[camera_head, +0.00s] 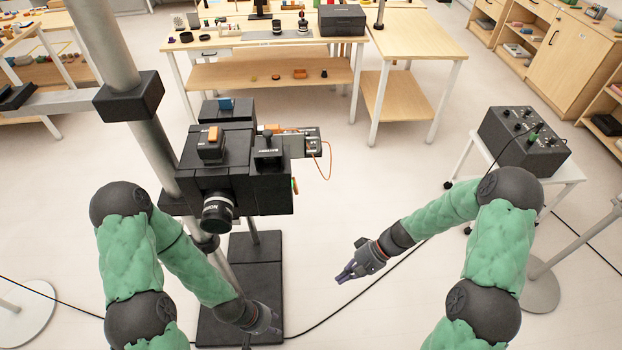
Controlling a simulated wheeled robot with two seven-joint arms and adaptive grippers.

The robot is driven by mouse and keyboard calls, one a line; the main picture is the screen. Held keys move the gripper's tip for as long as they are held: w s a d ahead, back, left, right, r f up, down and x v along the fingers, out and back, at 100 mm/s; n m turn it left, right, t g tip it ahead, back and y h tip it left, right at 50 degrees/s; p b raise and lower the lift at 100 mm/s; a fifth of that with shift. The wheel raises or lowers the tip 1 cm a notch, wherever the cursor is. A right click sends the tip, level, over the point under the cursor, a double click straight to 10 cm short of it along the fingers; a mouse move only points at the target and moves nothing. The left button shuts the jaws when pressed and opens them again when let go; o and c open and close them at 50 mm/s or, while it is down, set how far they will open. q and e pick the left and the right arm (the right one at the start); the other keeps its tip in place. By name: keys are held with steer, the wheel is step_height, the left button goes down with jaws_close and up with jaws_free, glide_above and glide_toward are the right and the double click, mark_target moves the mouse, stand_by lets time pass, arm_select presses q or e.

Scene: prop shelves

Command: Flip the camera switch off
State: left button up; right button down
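A black camera (235,165) with its lens (218,212) facing me is mounted on a stand left of centre. On its top are a small box with an orange switch-like part (213,133) and, behind it, a blue switch-like part (226,104). I cannot tell which one is the camera switch, nor its setting. My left gripper (263,328) is low, below the camera and over the stand's black base, touching no part of the camera; its finger gap is unclear. My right gripper (347,276) is right of and below the camera, empty, with its fingers apart.
A side unit with an orange cable (327,160) sticks out on the camera's right. A black control box (524,140) stands on a white table at the right. A wooden workbench (260,50) with small items is behind.

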arm_select(q)
step_height(320, 180, up, 9)
steer(key=p, duration=0.8)
steer(key=shift+r, duration=0.15)
arm_select(e)
steer(key=w+d+r+n+y, duration=0.1)
steer(key=w+r+y, duration=0.1)
steer(key=r, duration=0.7)
steer(key=w+d+r+n+t+y, duration=0.1)
steer(key=w+r, duration=0.4)
steer(key=r, duration=0.5)
steer(key=w+d+r+t+y, duration=0.1)
steer(key=w+d+r+y, duration=0.2)
steer(key=r, duration=0.7)
steer(key=shift+w+r+n+y, duration=0.2)
steer(key=shift+w+n+y, duration=0.2)
steer(key=shift+y, duration=0.3)
steer(key=shift+a, duration=0.1)
arm_select(q)
steer(key=shift+r+p, duration=0.75)
arm_select(e)
steer(key=a+f, duration=0.2)
steer(key=a, duration=1.1)
steer(key=shift+a, duration=0.4)
steer(key=shift+s+f, duration=0.1)
